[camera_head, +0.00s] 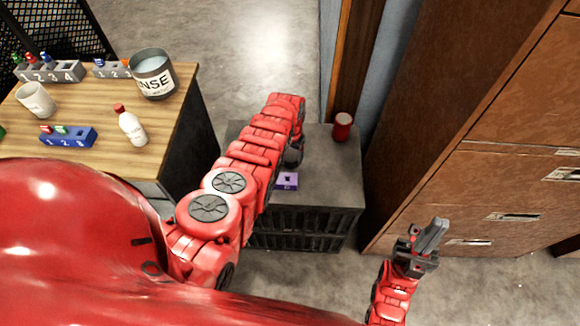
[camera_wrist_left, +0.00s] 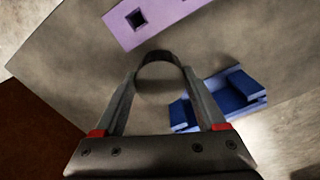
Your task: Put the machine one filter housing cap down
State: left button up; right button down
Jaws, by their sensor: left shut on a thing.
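My left gripper (camera_wrist_left: 158,85) is shut on a dark, round, ring-edged piece that looks like the filter housing cap (camera_wrist_left: 158,57), held between its two fingertips. In the head view my left gripper (camera_head: 292,155) is over the top of the grey cabinet (camera_head: 325,165), mostly hidden by my own arm, and the cap can hardly be made out there. I cannot tell whether the cap touches the cabinet top. My right gripper (camera_head: 430,243) is at the lower right, away from the cabinet, in front of the brown drawers; its jaw opening is unclear.
A purple block with a square hole (camera_wrist_left: 137,19) and a blue block (camera_wrist_left: 220,98) are near the cap; the purple block also shows in the head view (camera_head: 287,181). A red cylinder (camera_head: 342,127) stands at the cabinet's back right. A wooden table (camera_head: 85,105) is left.

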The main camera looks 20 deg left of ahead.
aim_at(290, 155)
pick_arm(q)
jog(key=shift+w+a+b, duration=0.15)
jog(key=shift+b, duration=0.15)
notch_tip(290, 155, down, 4)
jog(key=b, duration=0.4)
jog(key=shift+w+a, duration=0.15)
jog(key=shift+r, duration=0.25)
jog(key=shift+f, duration=0.1)
jog(key=o, duration=1.5)
